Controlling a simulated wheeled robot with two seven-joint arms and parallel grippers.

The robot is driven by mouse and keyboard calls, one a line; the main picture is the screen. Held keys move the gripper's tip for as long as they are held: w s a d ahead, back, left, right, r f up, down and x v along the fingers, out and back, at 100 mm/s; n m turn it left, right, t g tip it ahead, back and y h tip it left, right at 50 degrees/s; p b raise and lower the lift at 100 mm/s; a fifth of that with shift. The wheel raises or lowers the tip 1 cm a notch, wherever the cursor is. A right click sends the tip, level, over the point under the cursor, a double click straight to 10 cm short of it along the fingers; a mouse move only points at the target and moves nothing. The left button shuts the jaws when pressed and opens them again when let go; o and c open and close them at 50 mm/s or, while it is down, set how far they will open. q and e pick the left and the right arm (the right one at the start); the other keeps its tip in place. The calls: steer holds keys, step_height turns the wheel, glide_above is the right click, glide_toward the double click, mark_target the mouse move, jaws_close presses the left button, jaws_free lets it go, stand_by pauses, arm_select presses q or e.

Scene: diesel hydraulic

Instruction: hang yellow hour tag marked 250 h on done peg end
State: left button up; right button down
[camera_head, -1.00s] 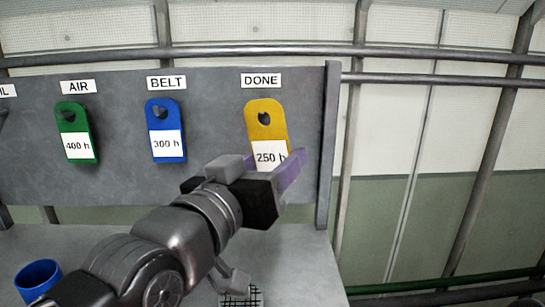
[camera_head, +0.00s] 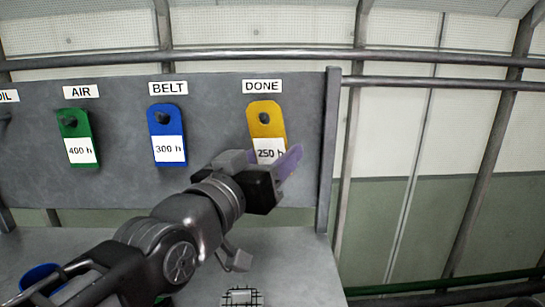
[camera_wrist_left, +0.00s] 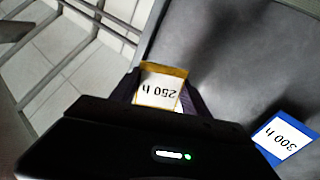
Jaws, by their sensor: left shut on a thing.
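The yellow hour tag marked 250 h (camera_head: 266,120) is upright in front of the grey board, under the DONE label (camera_head: 262,87). Its hole is near its top, and a dark shape shows in the hole; I cannot tell whether the peg end passes through it. My left gripper (camera_head: 284,166) is shut on the lower part of the tag. In the left wrist view the tag (camera_wrist_left: 160,88) sits between the purple fingers (camera_wrist_left: 162,92), its 250 h label upside down. My right gripper is not in view.
The blue 300 h tag (camera_head: 167,134) hangs under BELT and the green 400 h tag (camera_head: 77,138) under AIR. A blue cup (camera_head: 40,280) and a small black grid (camera_head: 241,298) are on the grey bench (camera_head: 285,265). The board's right post (camera_head: 329,150) stands close to my gripper.

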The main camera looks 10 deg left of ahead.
arm_select(q)
steer(key=w+a+f+b, duration=0.1)
steer(key=w, duration=0.4)
steer(key=shift+w+a+f, duration=0.2)
steer(key=shift+w+a, duration=0.05)
steer(key=shift+w, duration=0.15)
stand_by(0.5)
stand_by(0.4)
steer(key=o, duration=1.3)
steer(key=b+v, duration=0.3)
steer(key=v, duration=0.4)
steer(key=shift+s+a, duration=0.1)
steer(key=shift+s, duration=0.3)
